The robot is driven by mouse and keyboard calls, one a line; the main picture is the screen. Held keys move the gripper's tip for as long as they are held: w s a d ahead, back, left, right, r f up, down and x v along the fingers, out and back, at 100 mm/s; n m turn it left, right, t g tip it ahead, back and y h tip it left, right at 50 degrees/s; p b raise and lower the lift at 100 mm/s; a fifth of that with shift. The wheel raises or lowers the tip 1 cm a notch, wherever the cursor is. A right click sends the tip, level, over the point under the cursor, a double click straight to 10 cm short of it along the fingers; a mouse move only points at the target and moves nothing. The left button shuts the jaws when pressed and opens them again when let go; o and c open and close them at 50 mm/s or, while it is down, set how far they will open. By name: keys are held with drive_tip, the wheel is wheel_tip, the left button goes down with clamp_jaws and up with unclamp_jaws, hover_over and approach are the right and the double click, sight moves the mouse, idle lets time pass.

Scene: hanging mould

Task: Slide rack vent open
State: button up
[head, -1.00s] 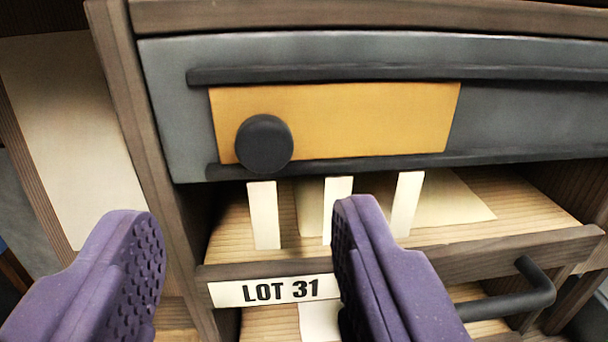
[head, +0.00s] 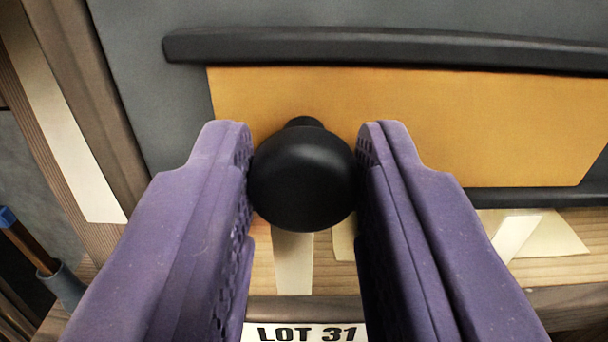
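The rack vent is a flat orange panel (head: 470,125) set between two dark horizontal rails on a grey plate. Its round black knob (head: 302,180) stands out from the left part of the panel. My gripper (head: 304,160) has one purple finger on each side of the knob. Both finger pads appear to touch its sides, so it is shut on the knob. The knob and fingers hide the lower left of the panel and part of the lower rail.
The upper rail (head: 390,48) runs above the panel, and the lower rail (head: 540,198) shows at right. Below is a wooden shelf with pale strips and a "LOT 31" label (head: 305,333). A wooden post (head: 95,110) stands at left. Grey plate is bare left of the panel.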

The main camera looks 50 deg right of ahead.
clamp_jaws()
drive_tip(key=shift+s, duration=0.1)
drive_tip(key=shift+s+d+f+b, duration=0.1)
drive_tip(key=shift+s+d+b, duration=0.15)
drive_tip(key=shift+b, duration=0.2)
drive_tip(key=s+d+b, duration=0.9)
drive_tip(key=s, duration=0.2)
drive_tip(key=shift+d+b, duration=0.2)
drive_tip(key=shift+b, duration=0.15)
drive_tip(key=o, duration=0.7)
unclamp_jaws()
drive_tip(key=shift+s+d, duration=0.15)
